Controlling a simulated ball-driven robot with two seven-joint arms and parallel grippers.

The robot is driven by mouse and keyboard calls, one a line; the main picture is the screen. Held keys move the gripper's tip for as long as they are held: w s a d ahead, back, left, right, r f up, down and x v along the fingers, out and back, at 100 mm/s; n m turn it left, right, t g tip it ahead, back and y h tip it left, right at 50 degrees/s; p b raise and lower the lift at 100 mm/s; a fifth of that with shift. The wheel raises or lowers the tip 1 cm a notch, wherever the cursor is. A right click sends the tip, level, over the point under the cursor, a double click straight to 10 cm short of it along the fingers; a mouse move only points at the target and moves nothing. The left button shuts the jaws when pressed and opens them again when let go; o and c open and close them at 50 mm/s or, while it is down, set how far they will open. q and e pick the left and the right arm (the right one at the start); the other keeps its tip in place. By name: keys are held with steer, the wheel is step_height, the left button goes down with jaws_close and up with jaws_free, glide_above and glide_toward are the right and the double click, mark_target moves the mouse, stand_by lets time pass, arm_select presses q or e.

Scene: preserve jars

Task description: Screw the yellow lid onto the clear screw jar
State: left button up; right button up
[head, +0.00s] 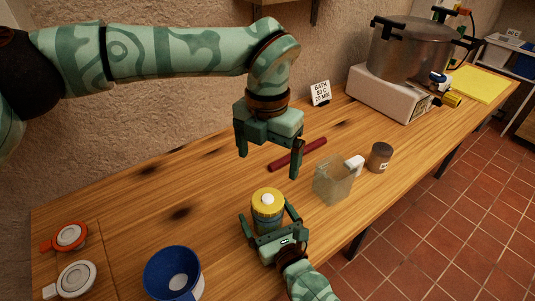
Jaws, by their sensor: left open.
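The yellow lid (260,194), with a pale round centre, sits on top of the screw jar (266,222). The jar stands upright on the wooden table; how far the lid is threaded on cannot be seen. My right gripper (266,209) comes from the front with one finger on each side of the jar and appears shut on it. Its palm hides the jar's lower front. My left gripper (268,162) is open, fingers pointing down, empty, in the air above and behind the lid.
A dark red rod (298,154) lies behind the jar. A large steel pot (410,48) stands far right.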

steer(key=shift+s, duration=0.1)
steer(key=b+v, duration=0.1)
steer(key=v, duration=1.5)
steer(key=shift+d, duration=0.1)
